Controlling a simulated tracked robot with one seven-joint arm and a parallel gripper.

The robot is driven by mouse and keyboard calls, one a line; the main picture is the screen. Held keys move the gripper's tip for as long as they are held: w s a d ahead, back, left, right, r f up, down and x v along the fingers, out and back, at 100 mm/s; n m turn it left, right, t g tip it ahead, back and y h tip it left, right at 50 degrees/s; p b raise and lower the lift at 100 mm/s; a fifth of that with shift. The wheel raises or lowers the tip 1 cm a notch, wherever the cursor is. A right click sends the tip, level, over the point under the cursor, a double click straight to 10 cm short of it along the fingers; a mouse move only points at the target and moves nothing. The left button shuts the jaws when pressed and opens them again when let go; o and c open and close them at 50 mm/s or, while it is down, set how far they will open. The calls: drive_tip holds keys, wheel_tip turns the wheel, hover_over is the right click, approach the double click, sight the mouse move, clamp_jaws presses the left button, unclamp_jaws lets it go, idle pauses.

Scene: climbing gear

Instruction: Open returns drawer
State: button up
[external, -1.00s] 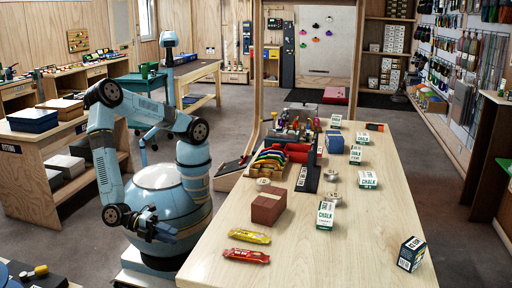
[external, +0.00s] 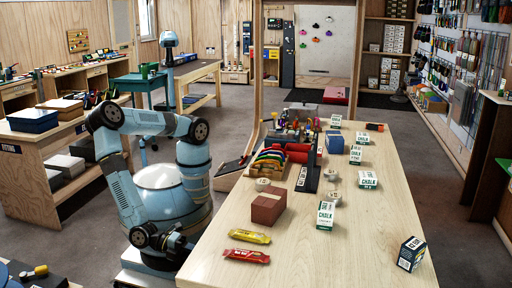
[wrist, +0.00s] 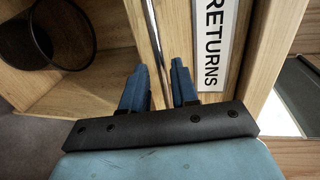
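The returns drawer front (wrist: 257,50) shows in the wrist view as pale wood with a white label reading RETURNS (wrist: 215,45). A thin metal bar handle (wrist: 153,30) runs beside the label. My gripper (wrist: 158,72) has two blue fingers, apart, with the bar's line passing between them; I cannot tell whether they touch it. In the external view my gripper (external: 181,247) is low at the left side of the wooden counter (external: 330,255). The drawer front is hidden there.
In the wrist view a dark round bin (wrist: 62,32) stands in an open wooden space at the left. In the external view the counter top holds a brown box (external: 268,207), two bars in wrappers and several chalk boxes. Floor shows left of my base.

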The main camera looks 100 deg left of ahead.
drive_tip(key=shift+w+f, duration=0.2)
drive_tip(key=shift+w, duration=0.7)
drive_tip(key=shift+w+f, duration=0.2)
drive_tip(key=shift+w, duration=0.7)
clamp_jaws()
